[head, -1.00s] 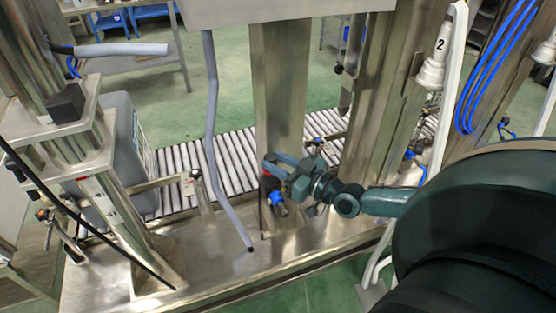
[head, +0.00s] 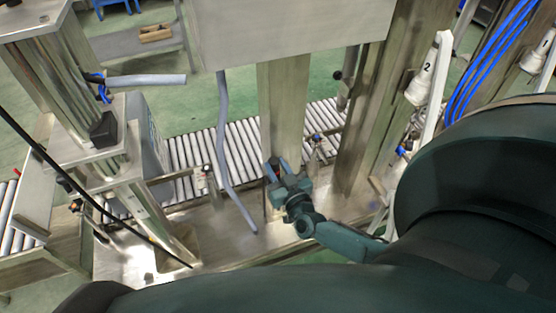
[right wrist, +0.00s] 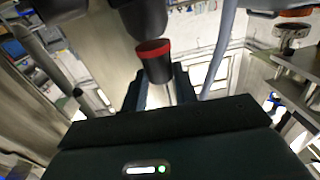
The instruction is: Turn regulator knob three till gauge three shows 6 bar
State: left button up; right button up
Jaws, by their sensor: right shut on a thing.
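My right gripper (head: 278,169) is at the foot of a steel column. In the right wrist view its fingers (right wrist: 157,78) stand on either side of a black regulator knob (right wrist: 153,62) with a red ring, and are shut on it. In the head view the gripper hides most of this regulator. I cannot read a number on it. No gauge face can be read in either view, so the pressure cannot be told. My left gripper is not in view.
A roller conveyor (head: 240,146) runs behind the column. A grey hose (head: 224,150) hangs left of my gripper. A steel box (head: 285,30) is above. White nozzles marked 2 (head: 420,88) and 1 (head: 537,57) are at right. A grey canister (head: 150,140) stands at left.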

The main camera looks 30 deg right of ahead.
jog(key=shift+a+m+h, duration=0.1)
jog(key=shift+m+h, duration=0.2)
jog(key=shift+h, duration=0.2)
jog(key=o, duration=0.7)
jog(key=shift+s, duration=0.1)
jog(key=p+v, duration=0.1)
jog(key=v, duration=1.2)
jog(key=shift+s, duration=0.1)
